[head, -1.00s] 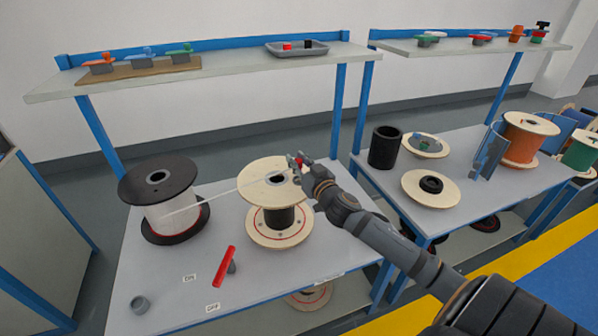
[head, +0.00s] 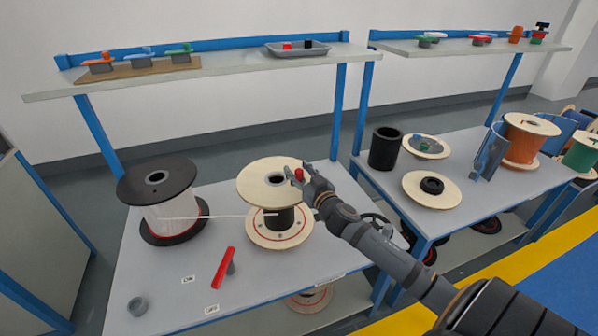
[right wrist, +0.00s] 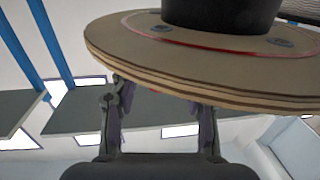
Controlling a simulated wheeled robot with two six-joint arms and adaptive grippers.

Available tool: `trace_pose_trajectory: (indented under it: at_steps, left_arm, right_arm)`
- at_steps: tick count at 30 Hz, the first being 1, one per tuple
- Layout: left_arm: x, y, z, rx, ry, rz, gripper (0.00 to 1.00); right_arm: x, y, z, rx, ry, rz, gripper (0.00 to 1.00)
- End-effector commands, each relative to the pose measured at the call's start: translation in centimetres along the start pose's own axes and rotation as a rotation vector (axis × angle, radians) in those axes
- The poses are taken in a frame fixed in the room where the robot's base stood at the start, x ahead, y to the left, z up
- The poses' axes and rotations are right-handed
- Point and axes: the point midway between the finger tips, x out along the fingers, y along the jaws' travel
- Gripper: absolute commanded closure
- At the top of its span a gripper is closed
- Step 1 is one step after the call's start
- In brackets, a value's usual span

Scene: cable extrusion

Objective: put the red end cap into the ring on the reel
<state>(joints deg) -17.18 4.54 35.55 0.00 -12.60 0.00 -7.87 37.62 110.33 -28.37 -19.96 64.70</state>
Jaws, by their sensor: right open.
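The pale wooden reel (head: 252,178) stands on the near table, with a black core and a ring-like hub opening (head: 277,179) in its top flange. My right gripper (head: 296,177) is at the flange's right edge, with its fingers spread. A small red piece (head: 299,173), possibly the end cap, shows at its fingertips; I cannot tell whether it touches them. A white cable (head: 235,216) runs from the black-flanged reel (head: 157,184) to the wooden reel's core. My left gripper is out of view.
A shelf above holds a grey tray (head: 318,50) with red and black pieces. A second table (head: 455,215) on the right carries more reels.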

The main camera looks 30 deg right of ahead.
Motion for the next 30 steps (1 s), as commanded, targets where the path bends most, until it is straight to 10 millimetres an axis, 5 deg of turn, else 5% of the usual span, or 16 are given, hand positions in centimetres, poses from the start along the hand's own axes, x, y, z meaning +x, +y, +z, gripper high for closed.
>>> trace_pose_trajectory:
  at_steps: [8, 16, 22, 30]
  left_arm:
    - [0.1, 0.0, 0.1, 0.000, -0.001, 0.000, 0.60]
    - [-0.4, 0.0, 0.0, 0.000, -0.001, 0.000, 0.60]
    - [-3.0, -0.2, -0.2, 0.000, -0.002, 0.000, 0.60]
    - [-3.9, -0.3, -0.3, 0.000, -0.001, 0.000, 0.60]
  right_arm:
    - [-1.1, 0.1, 0.0, -0.009, -0.005, 0.000, 0.54]
    - [-6.1, -0.1, -0.3, -0.014, -0.006, -0.006, 0.54]
    - [-9.8, 0.0, -0.7, -0.006, -0.006, -0.002, 0.54]
    - [-12.0, 0.0, -0.4, 0.000, 0.001, -0.001, 0.54]
